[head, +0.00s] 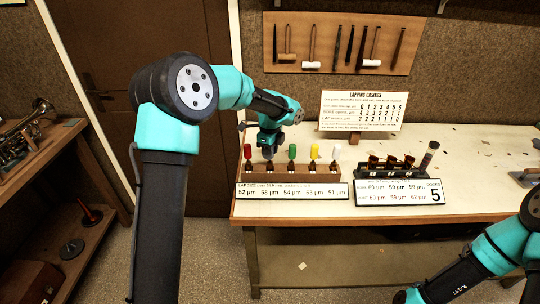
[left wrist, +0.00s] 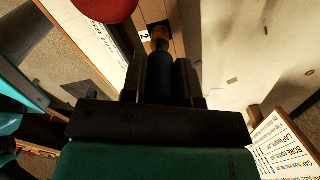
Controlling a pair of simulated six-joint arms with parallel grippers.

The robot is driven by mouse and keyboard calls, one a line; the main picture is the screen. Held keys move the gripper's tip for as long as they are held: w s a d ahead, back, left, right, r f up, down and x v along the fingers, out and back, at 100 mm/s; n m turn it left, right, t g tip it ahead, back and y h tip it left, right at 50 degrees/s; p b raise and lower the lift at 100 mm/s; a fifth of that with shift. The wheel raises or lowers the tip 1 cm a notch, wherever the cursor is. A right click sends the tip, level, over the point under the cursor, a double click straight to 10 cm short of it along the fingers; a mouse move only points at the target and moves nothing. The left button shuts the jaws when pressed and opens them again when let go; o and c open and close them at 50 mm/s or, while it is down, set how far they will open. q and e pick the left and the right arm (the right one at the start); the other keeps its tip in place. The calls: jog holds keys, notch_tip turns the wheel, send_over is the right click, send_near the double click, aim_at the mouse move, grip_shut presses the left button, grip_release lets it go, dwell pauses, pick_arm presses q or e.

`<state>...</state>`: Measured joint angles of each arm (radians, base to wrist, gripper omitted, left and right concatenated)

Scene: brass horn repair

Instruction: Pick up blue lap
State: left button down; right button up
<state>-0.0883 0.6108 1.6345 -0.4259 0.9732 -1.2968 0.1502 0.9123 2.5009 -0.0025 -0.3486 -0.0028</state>
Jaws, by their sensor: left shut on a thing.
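My left gripper (head: 268,151) is over the second place of the wooden lap rack (head: 325,174), between the red lap (head: 248,151) and the green lap (head: 292,152). It is shut on the blue lap, whose dark blue handle (left wrist: 158,66) shows between the fingers in the left wrist view. A brass-coloured part of the lap points at the rack by the label 2. In the head view the gripper mostly hides the blue lap. I cannot tell whether its tip is still in the rack.
A yellow lap (head: 314,152) and a white lap (head: 336,152) stand farther right in the rack. A sign with sizes (head: 292,193) is in front. A dark casing rack (head: 392,172) stands to the right. The lapping chart (head: 362,111) stands behind.

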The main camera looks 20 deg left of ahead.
pick_arm(q)
notch_tip(320, 180, up, 10)
jog(key=shift+f, duration=0.1)
dwell(0.4)
dwell(0.4)
jog(key=s+d+r+n, duration=0.1)
jog(key=s+d+n, duration=0.6)
jog(key=n, duration=1.1)
jog(key=shift+s+r+n, duration=0.25)
jog(key=shift+s+n, duration=0.15)
jog(key=shift+s, duration=0.5)
jog(key=shift+d, duration=0.1)
